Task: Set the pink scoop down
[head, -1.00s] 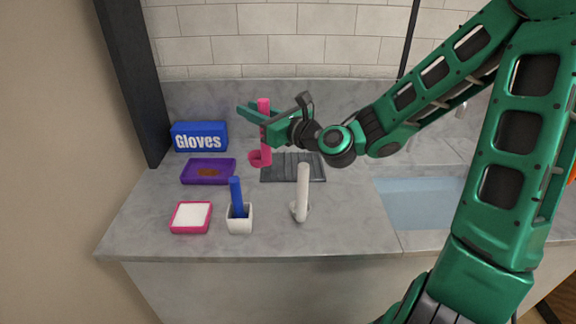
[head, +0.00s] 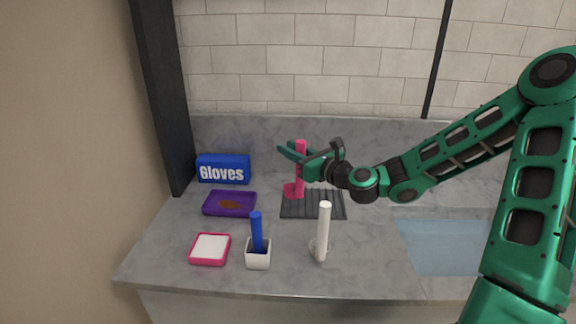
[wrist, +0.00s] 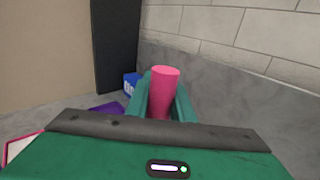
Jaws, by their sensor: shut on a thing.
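The pink scoop (head: 300,156) is upright in my gripper (head: 296,155), its handle pointing up and its bowl low on the left side. My gripper is shut on the handle. In the head view the bowl overlaps the left part of the dark ribbed mat (head: 325,207); I cannot tell whether it touches the mat. In the wrist view the pink handle (wrist: 164,90) stands between the two green fingers (wrist: 160,103), and the bowl is hidden.
A blue gloves box (head: 223,169) and a purple tray (head: 229,204) with brown matter are left of the mat. A sink (head: 436,247) lies right.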

